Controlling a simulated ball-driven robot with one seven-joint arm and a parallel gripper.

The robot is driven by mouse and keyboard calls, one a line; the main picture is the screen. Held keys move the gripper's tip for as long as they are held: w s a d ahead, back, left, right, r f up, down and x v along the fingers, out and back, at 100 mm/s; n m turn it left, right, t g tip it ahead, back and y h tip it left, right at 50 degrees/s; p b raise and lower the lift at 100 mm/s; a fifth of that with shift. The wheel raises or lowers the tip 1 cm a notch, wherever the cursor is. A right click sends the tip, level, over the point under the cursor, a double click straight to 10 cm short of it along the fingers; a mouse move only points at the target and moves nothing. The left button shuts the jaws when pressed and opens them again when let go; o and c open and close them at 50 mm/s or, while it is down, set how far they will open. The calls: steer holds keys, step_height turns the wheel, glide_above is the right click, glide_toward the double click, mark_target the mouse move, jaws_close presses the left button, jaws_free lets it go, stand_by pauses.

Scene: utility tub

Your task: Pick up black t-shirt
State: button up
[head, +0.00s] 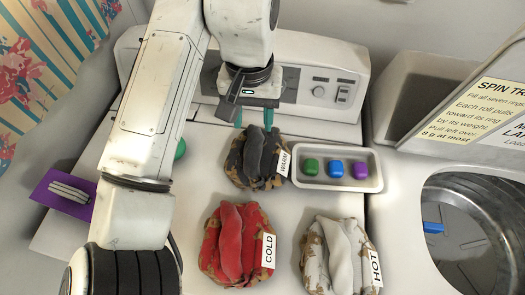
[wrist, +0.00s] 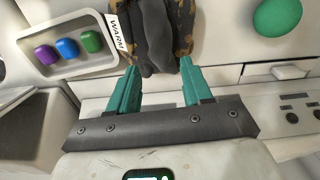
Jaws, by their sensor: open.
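The black t-shirt is a dark bundle with brown patches (head: 253,160) and a WARM tag, lying on the white surface in front of the control panel. In the wrist view the bundle (wrist: 157,40) shows at the top, in front of the fingers. My gripper (head: 257,118) is at the bundle's far edge in the head view. In the wrist view its two teal fingers (wrist: 158,78) are spread, with the bundle's near end between or just beyond their tips. I cannot tell whether they touch it.
A tray (head: 338,184) of green, blue and purple pods stands right of the bundle. A red COLD bundle (head: 233,244) and a white HOT bundle (head: 340,252) lie nearer. A green round thing (wrist: 279,16) lies left of the dark bundle. An open drum (head: 470,235) is at right.

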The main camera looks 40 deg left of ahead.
mark_target(254, 141)
steer(key=f, duration=0.2)
steer(key=f+p, duration=0.1)
steer(key=f, duration=0.4)
steer(key=shift+s+d+f, duration=0.15)
steer(key=shift+s+f, duration=0.05)
steer(key=shift+s, duration=0.1)
steer(key=shift+c, duration=0.4)
jaws_close()
